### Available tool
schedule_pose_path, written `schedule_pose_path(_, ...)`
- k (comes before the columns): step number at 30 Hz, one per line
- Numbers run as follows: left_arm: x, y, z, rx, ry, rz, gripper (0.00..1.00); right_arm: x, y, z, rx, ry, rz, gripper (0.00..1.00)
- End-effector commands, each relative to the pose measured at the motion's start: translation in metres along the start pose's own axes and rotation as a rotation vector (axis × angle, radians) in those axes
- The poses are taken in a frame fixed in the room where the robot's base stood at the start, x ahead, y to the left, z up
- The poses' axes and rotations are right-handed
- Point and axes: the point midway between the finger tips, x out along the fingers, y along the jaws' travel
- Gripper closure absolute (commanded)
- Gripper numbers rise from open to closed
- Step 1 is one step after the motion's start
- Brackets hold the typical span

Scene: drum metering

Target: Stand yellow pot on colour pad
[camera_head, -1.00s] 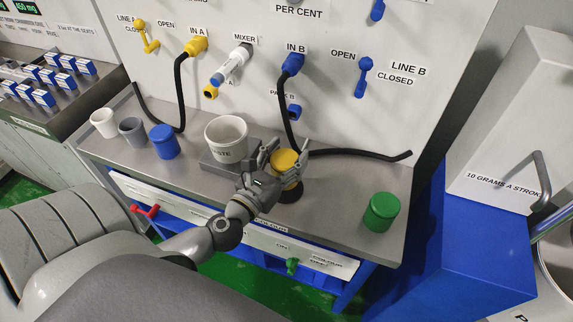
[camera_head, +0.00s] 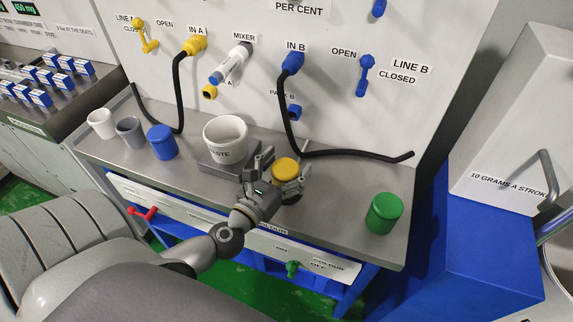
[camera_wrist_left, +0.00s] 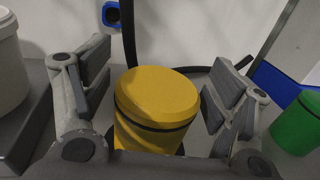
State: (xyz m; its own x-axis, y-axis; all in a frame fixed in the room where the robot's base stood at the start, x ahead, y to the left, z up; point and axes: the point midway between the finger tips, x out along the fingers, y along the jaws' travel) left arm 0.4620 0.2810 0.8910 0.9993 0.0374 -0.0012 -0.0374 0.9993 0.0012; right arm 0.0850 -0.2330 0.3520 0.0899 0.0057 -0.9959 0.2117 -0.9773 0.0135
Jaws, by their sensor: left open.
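The yellow pot (camera_head: 285,169) stands upright on the steel bench, to the right of the white WASTE pot. A dark round patch, perhaps the colour pad, shows partly at its foot; my gripper hides most of it, so I cannot tell how the pot sits on it. My left gripper (camera_head: 277,178) is at the pot's near side. In the left wrist view the yellow pot (camera_wrist_left: 155,108) is between the two spread fingers, with a gap visible on each side. The left gripper is open. My right gripper is not in view.
The white WASTE pot (camera_head: 225,139) stands on a grey block close to the left. Blue (camera_head: 163,142), grey and white pots stand further left. A green pot (camera_head: 384,213) stands at the right. A black hose (camera_head: 350,155) lies behind the yellow pot.

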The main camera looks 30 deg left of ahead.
Motion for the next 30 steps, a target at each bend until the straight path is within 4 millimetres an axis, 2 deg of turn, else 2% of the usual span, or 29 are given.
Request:
schedule_pose_path(8, -0.003, 0.0, 0.002, 0.0, 0.001, 0.0, 0.21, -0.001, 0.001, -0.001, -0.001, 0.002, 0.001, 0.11)
schedule_pose_path(30, -0.101, 0.0, -0.001, 0.001, 0.003, 0.0, 0.21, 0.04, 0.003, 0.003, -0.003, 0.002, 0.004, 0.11)
